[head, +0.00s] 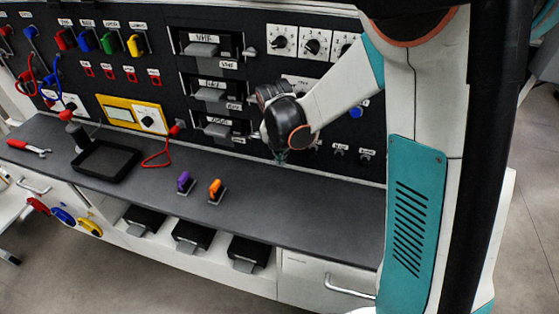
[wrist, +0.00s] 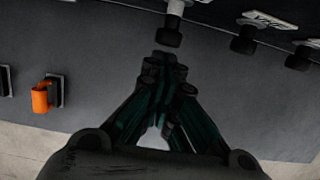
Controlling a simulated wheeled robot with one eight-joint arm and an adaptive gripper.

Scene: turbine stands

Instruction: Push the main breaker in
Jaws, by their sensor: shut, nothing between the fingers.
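In the wrist view, a black round button (wrist: 169,34) sticks out of the dark panel just beyond my closed fingertips, with a narrow gap in the picture. A white label above it is cut off, so I cannot confirm it is the main breaker. My gripper (wrist: 165,65) is shut and empty, pointing at this button. In the head view my gripper (head: 281,157) is low in front of the panel, just above the bench's back edge. The panel behind it is partly hidden by my wrist.
More black buttons (wrist: 245,40) sit to the right in the wrist view. A purple-handled piece (head: 185,182) and an orange-handled piece (head: 216,190) stand on the dark bench (head: 300,215). A black tray (head: 105,158) lies at left. The bench's right part is clear.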

